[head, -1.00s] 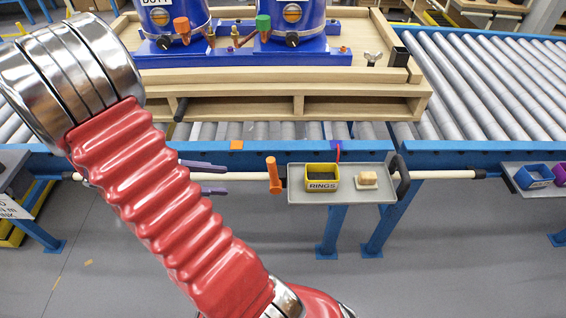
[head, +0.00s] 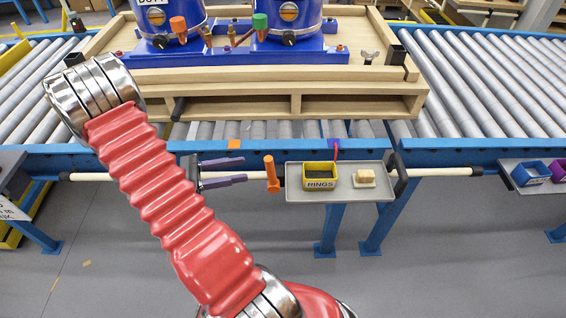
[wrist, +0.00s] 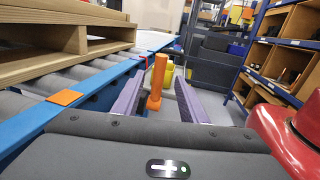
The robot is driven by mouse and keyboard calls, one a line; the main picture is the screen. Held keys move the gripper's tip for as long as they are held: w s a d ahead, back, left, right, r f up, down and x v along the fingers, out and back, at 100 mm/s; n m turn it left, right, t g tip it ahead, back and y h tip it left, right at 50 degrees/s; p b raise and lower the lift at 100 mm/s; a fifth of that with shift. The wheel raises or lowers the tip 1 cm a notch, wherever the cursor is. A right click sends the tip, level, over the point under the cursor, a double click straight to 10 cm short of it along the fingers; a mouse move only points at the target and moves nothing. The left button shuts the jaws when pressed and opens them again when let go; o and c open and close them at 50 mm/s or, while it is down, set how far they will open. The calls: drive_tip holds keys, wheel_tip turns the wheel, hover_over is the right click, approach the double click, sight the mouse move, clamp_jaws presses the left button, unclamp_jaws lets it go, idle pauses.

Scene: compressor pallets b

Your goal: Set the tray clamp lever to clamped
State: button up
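The tray clamp lever (head: 272,174) is orange and stands upright at the left end of the grey tray (head: 341,196) on the white rail (head: 440,172). My gripper (head: 240,171) is open, its two purple fingers pointing right toward the lever. In the head view the fingertips stop a little short of it. In the wrist view the lever (wrist: 157,82) shows between and beyond the purple fingers (wrist: 160,100), apart from both. Whether the fingertips overlap the lever in depth is hard to tell.
The blue conveyor edge (head: 450,156) runs just behind, with a wooden pallet (head: 290,100) above.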

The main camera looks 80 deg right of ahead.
sight(272, 174)
drive_tip(key=x, duration=1.3)
drive_tip(key=shift+s, duration=0.4)
drive_tip(key=shift+d, duration=0.1)
drive_tip(key=shift+c, duration=0.5)
clamp_jaws()
